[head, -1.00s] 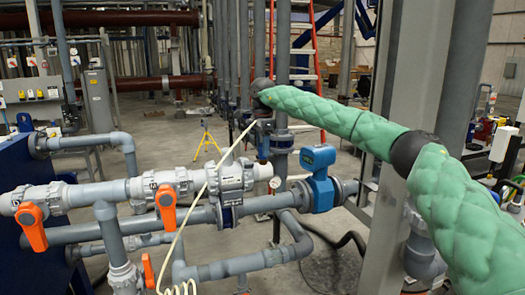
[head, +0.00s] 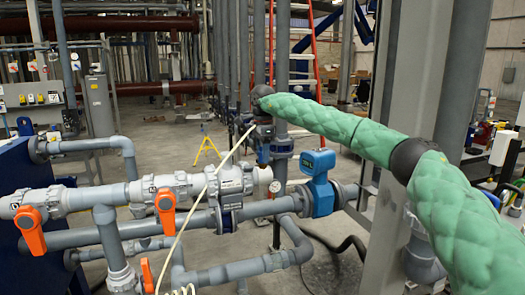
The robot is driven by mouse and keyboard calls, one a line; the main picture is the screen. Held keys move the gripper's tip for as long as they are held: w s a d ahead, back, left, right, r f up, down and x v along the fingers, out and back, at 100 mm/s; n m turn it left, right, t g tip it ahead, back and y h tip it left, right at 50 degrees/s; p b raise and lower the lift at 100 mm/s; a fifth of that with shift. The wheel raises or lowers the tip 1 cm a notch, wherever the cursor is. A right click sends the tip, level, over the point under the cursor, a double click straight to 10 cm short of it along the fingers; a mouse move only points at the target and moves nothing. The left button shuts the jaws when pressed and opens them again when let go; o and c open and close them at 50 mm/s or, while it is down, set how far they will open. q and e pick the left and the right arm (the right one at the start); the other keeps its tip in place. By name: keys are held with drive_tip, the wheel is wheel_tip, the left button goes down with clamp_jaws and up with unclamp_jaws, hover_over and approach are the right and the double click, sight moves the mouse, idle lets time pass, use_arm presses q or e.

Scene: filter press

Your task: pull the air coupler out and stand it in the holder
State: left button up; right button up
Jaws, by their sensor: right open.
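My right arm, in a green padded sleeve, reaches in from the right in the head view. My right gripper (head: 263,150) hangs below its dark wrist, above the grey pipework, and is open. A cream air hose (head: 203,192) rises from the lower edge of the picture to just left of this gripper. The air coupler is too small to make out at the hose's upper end, and I cannot tell whether the fingers touch it. I cannot make out the holder. My left gripper is not in view.
Grey pipes (head: 100,195) with orange valve handles (head: 31,231) fill the lower left. A blue flow meter (head: 320,180) stands right of the gripper. A grey post (head: 390,200) rises close to my right arm. A yellow stand (head: 207,146) is on open floor behind.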

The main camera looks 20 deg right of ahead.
drive_tip(key=shift+s+a+f, duration=0.1)
drive_tip(key=shift+f, duration=0.6)
drive_tip(key=c, duration=0.9)
clamp_jaws()
drive_tip(key=shift+r, duration=0.1)
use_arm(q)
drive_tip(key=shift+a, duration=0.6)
use_arm(e)
drive_tip(key=shift+r, duration=0.2)
drive_tip(key=shift+w+r+p, duration=0.3)
drive_tip(key=shift+r+p, duration=0.2)
drive_tip(key=shift+r, duration=0.4)
drive_tip(key=shift+s+r, duration=0.1)
drive_tip(key=shift+r, duration=0.5)
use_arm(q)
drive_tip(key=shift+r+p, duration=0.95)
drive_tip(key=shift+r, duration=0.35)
use_arm(e)
drive_tip(key=shift+r, duration=1.6)
